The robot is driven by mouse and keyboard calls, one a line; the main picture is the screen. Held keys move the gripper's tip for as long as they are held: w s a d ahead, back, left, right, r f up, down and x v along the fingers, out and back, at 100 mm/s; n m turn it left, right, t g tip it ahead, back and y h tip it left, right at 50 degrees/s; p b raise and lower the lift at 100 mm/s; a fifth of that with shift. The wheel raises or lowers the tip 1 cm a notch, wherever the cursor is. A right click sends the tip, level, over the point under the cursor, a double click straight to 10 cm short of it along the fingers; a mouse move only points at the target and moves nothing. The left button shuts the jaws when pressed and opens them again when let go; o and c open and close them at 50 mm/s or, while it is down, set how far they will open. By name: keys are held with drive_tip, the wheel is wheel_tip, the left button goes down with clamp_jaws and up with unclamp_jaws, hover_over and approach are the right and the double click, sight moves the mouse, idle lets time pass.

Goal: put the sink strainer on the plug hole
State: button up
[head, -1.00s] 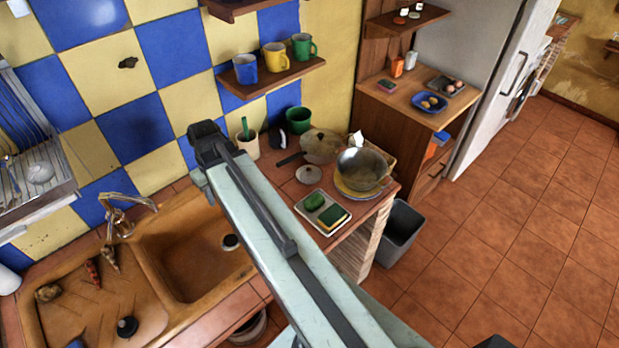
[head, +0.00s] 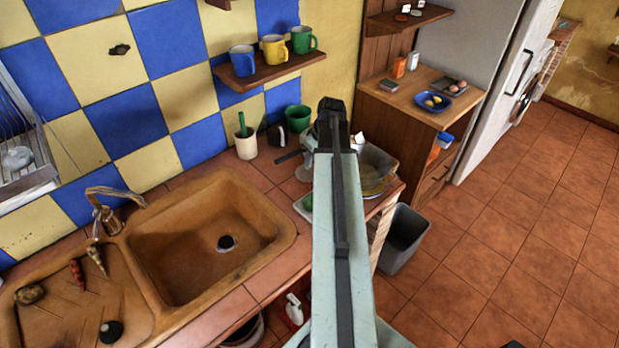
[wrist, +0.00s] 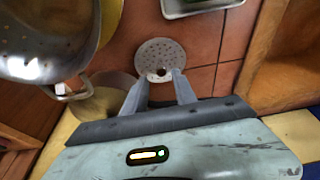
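The sink strainer (wrist: 160,52) is a pale round disc with small holes, lying on the tiled counter in the wrist view. In the head view my arm hides most of the strainer and the gripper fingers. The plug hole (head: 227,243) is a dark round opening in the floor of the brown sink basin (head: 180,262), left of my arm.
A tray (wrist: 200,6) lies beyond the strainer. A tap (head: 108,205) rises behind the sink. A black stopper (head: 111,332) lies on the drainboard. A mug shelf (head: 268,72) hangs above.

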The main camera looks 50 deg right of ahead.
sight(309, 171)
drive_tip(key=b+x, duration=0.5)
drive_tip(key=shift+s+a+f, duration=0.1)
drive_tip(key=shift+a+f, duration=0.05)
drive_tip(key=shift+f, duration=0.05)
drive_tip(key=shift+r, duration=0.2)
clamp_jaws()
drive_tip(key=shift+r, duration=0.1)
